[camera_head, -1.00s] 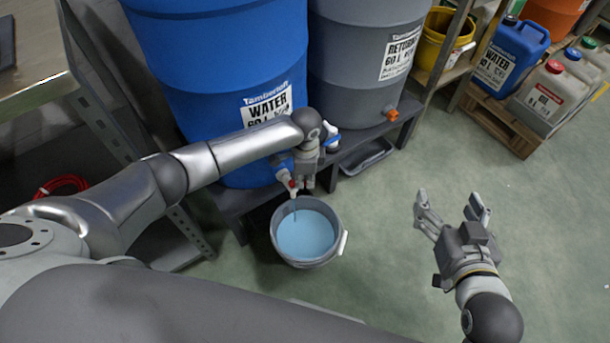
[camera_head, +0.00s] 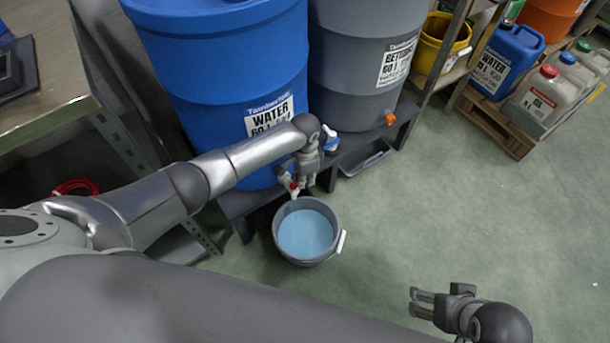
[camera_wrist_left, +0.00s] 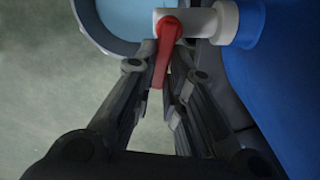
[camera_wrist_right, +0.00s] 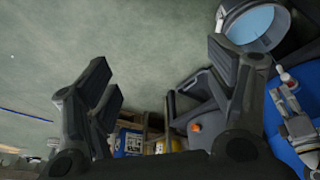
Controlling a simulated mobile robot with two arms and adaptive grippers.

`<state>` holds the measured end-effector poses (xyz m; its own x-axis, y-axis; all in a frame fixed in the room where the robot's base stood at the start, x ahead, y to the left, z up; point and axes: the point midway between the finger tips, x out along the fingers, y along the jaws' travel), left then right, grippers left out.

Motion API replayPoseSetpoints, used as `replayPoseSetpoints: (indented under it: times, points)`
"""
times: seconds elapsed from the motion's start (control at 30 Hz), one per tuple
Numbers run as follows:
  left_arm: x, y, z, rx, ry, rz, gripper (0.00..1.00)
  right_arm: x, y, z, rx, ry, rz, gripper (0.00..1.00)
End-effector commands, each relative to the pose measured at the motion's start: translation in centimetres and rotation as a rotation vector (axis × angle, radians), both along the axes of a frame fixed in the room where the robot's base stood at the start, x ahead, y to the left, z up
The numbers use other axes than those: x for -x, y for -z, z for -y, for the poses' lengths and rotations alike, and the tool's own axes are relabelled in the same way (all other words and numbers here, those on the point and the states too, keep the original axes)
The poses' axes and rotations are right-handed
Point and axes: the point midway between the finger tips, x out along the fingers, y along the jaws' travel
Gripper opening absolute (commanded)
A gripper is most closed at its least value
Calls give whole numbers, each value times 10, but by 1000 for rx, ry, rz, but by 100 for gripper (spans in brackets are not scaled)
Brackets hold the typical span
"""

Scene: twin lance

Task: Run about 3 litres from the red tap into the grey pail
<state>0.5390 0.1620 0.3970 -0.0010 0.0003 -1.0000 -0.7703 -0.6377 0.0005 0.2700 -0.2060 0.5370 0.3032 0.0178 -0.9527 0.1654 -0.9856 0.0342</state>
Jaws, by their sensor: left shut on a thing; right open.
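The red tap (camera_head: 294,187) sits low on the blue water drum (camera_head: 215,70), with a white spout over the grey pail (camera_head: 316,261). The pail stands upright on the floor and holds light blue water (camera_head: 305,233); no stream shows at the spout. My left gripper (camera_head: 307,180) is shut on the red tap lever, which shows in the left wrist view (camera_wrist_left: 167,45) pointing crosswise to the white tap body. My right gripper (camera_head: 418,302) is open and empty over the floor at lower right. The right wrist view also shows the pail (camera_wrist_right: 228,22).
Jerrycans (camera_head: 542,97) stand on a pallet at upper right. The floor right of the pail is clear.

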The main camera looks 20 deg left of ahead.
Motion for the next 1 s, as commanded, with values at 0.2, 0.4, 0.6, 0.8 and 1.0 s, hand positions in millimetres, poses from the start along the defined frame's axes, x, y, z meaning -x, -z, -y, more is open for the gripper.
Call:
replayPoseSetpoints:
  times: [0.2, 0.4, 0.6, 0.8, 1.0]
  points:
    - [-3, -2, -1, 2, -103, -1, 0, -6, 12, -1, 0, -1, -11, 77]
    - [-5, -2, -3, 3, -178, 0, 0, -12, 37, -3, 1, -2, -23, 77]
    - [-6, -1, -5, 1, -219, 0, 0, -15, 50, -3, 0, -4, -28, 77]
    - [-6, 0, -5, 2, -233, 1, 0, -15, 54, -3, 0, -4, -29, 77]
    - [-6, 0, -5, 2, -234, 1, 0, -15, 54, -3, 0, -4, -29, 77]
